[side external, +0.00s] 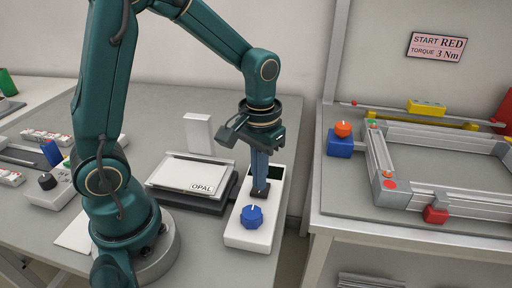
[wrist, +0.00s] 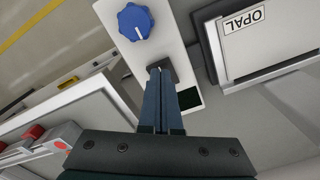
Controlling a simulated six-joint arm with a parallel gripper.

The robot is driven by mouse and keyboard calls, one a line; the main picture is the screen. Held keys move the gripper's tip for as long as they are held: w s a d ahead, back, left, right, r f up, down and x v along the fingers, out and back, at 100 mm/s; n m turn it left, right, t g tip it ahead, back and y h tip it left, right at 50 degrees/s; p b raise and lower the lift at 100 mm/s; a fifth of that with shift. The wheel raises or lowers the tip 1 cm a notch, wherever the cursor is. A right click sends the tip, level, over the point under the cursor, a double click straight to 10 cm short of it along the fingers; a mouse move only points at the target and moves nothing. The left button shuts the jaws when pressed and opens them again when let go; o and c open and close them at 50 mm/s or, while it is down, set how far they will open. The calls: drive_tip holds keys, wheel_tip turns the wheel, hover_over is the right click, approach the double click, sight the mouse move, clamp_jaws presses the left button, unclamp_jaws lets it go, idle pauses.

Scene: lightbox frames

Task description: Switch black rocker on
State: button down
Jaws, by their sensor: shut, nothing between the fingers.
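A white control box (side external: 243,238) carries a blue knob (side external: 251,215) with a white pointer line and a small dark green window. The knob also shows in the wrist view (wrist: 135,22). Between knob and window is a small dark piece that looks like the black rocker (wrist: 171,70), mostly hidden by my fingers. My gripper (side external: 260,189) points down with its blue fingers shut and empty. Its tips are at or just above the rocker; I cannot tell whether they touch it. The rocker's tilt cannot be seen.
A lightbox marked OPAL (side external: 195,175) stands left of the control box on a dark base. A white block (side external: 199,133) is behind it. To the right, past a gap, another bench holds a metal frame (side external: 440,208) and a blue box with an orange knob (side external: 341,143).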

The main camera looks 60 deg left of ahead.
sight(259, 192)
drive_tip(key=shift+f, duration=0.75)
idle(0.3)
drive_tip(key=shift+r, duration=3.55)
drive_tip(key=s+d+r+m+t, duration=0.1)
drive_tip(key=s+r+m+t, duration=0.2)
drive_tip(key=s, duration=0.5)
drive_tip(key=shift+s+d+r+t, duration=0.25)
drive_tip(key=shift+r+t, duration=0.35)
drive_tip(key=shift+t, duration=0.7)
